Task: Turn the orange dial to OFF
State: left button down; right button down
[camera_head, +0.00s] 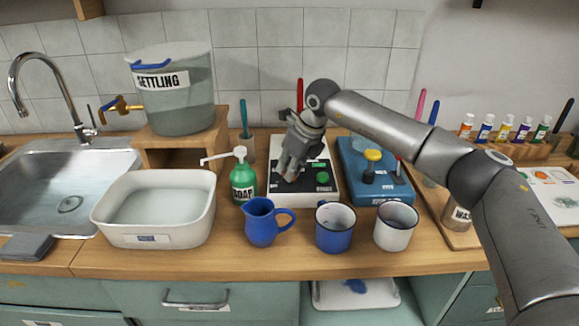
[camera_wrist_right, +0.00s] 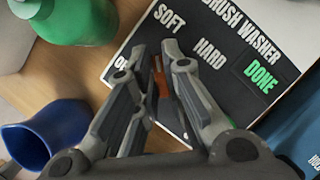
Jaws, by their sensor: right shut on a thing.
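The brush washer (camera_head: 327,199) is a white box with a dark panel on the counter. In the right wrist view its panel (camera_wrist_right: 215,82) reads BRUSH WASHER, SOFT, HARD, a partly hidden OFF at the left, and a green DONE. The orange dial (camera_wrist_right: 160,80) shows as a narrow strip between the fingers of my right gripper (camera_wrist_right: 156,50). The gripper is shut on it, pointing down at the panel. In the head view the right gripper (camera_head: 287,174) covers the dial. Which label the dial points at cannot be told. My left gripper is not in view.
A green soap bottle (camera_head: 243,182) stands just left of the washer. A blue jug (camera_head: 262,224), a blue mug (camera_head: 334,236) and a white mug (camera_head: 396,228) stand in front. A blue device (camera_head: 380,187) with a yellow knob sits close on the right.

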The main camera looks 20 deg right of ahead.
jog(key=n+g, duration=0.1)
jog(key=n, duration=0.1)
jog(key=n+y+p, duration=0.1)
jog(key=n, duration=0.2)
jog(key=shift+f+n+g, duration=0.15)
jog(key=shift+n+g, duration=0.15)
jog(key=shift+g, duration=0.1)
jog(key=shift+s+f+n+g+y+p, duration=0.1)
jog(key=shift+n+g+y+p, duration=0.25)
jog(key=shift+n, duration=0.75)
jog(key=shift+f+n+g+y+p, duration=0.15)
jog(key=shift+n+g, duration=0.3)
jog(key=shift+n, duration=0.65)
jog(key=c, duration=1.5)
grip_release()
jog(key=shift+s+r, duration=0.1)
jog(key=shift+r, duration=0.05)
jog(key=shift+a, duration=0.1)
jog(key=shift+w, duration=0.2)
jog(key=shift+r, duration=0.1)
jog(key=v, duration=1.2)
